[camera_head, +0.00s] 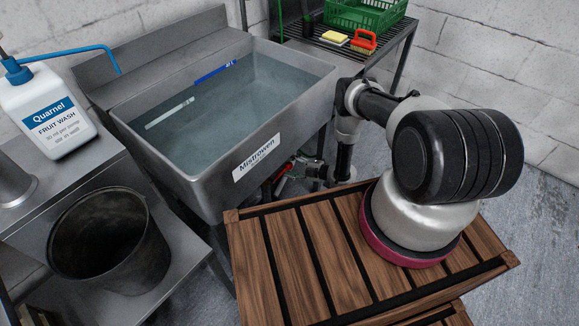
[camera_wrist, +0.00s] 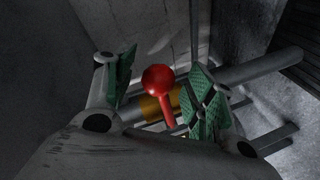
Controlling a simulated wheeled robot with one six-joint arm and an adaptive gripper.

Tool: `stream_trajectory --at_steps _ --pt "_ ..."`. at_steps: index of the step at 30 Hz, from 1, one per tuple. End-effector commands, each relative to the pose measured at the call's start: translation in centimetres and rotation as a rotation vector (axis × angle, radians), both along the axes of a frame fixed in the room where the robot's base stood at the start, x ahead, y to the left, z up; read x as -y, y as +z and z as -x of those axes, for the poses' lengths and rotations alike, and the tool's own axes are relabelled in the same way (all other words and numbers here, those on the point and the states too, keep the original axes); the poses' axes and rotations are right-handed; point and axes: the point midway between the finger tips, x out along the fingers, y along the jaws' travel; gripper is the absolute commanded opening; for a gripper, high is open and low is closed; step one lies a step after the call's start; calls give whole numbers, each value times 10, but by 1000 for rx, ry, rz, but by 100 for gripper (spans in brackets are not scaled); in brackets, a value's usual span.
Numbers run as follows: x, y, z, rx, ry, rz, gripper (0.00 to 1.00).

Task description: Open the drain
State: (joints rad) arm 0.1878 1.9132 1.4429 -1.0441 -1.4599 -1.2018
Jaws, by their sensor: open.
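The steel sink (camera_head: 150,108) is filled with water. Below its front right side a red drain lever (camera_head: 284,178) shows beside my gripper (camera_head: 300,168). In the wrist view the red lever with its round knob (camera_wrist: 158,79) stands between the two green-padded fingers of my gripper (camera_wrist: 160,92). The fingers are apart, and the right pad is closer to the lever than the left one. Whether a pad touches it I cannot tell. A brass-coloured valve part (camera_wrist: 153,108) and a grey pipe (camera_wrist: 262,68) lie behind the lever.
A wooden slatted crate (camera_head: 285,255) stands in front, close under my arm. A dark bucket (camera_head: 110,240) and a Quarnel fruit wash bottle (camera_head: 45,110) are at left. A rack (camera_head: 390,48) with a green basket (camera_head: 365,12), yellow sponge (camera_head: 334,38) and brush (camera_head: 364,40) stands behind.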

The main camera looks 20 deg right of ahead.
Motion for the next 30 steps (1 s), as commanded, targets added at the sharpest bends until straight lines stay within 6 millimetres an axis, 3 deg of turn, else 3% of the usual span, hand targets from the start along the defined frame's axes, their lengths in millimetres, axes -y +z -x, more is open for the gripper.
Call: stream_trajectory --at_steps 11,20,30 --pt "-7 -2 -6 -2 -1 -1 55" --pt "-7 -2 -6 -2 0 -1 2" --pt "-8 2 -6 16 0 23 0"
